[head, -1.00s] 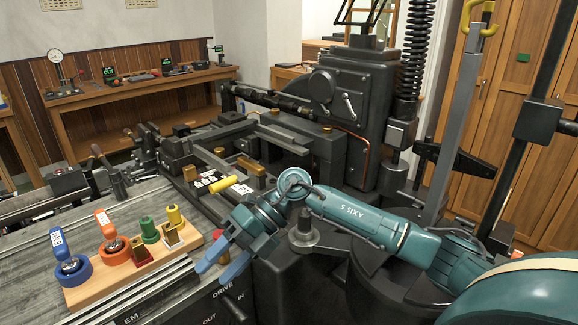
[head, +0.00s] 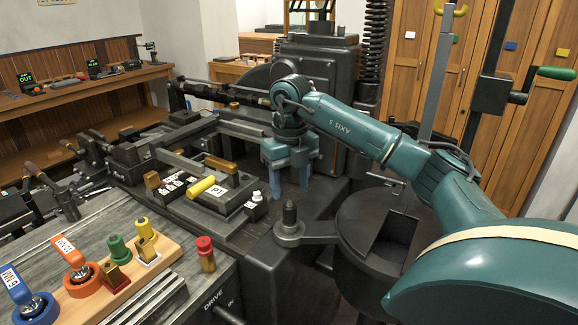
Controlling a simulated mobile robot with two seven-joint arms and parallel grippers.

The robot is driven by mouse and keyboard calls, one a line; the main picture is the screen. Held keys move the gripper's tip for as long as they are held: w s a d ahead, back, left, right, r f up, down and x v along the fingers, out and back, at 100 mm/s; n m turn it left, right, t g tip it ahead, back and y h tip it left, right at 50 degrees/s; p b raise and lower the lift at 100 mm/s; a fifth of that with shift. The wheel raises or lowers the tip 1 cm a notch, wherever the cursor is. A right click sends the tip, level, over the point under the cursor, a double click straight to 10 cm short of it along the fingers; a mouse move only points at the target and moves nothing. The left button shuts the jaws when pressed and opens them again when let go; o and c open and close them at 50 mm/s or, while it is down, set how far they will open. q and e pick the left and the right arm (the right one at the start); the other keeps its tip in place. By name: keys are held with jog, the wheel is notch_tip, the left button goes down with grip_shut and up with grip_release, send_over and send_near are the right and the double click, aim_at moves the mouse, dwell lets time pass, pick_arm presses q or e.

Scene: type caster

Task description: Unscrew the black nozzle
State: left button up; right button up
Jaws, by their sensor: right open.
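A small black nozzle (head: 289,214) stands upright on the round end of a dark flat arm (head: 318,230) that reaches out from a round black pot. My right gripper (head: 289,178) hangs over the machine with its blue fingers pointing down. Its fingers are apart and I see nothing between them. In the picture it is just above the nozzle, apart from it and seemingly farther back. My left gripper does not show.
The black pot (head: 375,240) has an open top. A wooden rack (head: 165,258) with blue, orange, green and yellow tools sits on the bench at left. A red-capped brass piece (head: 206,255) stands beside it. A yellow cylinder (head: 200,188) lies on the machine bed.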

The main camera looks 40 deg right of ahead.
aim_at(290, 205)
notch_tip(290, 205, down, 8)
jog(key=shift+p, duration=0.3)
jog(key=shift+c, duration=0.5)
jog(key=c, duration=0.6)
jog(key=o, duration=0.7)
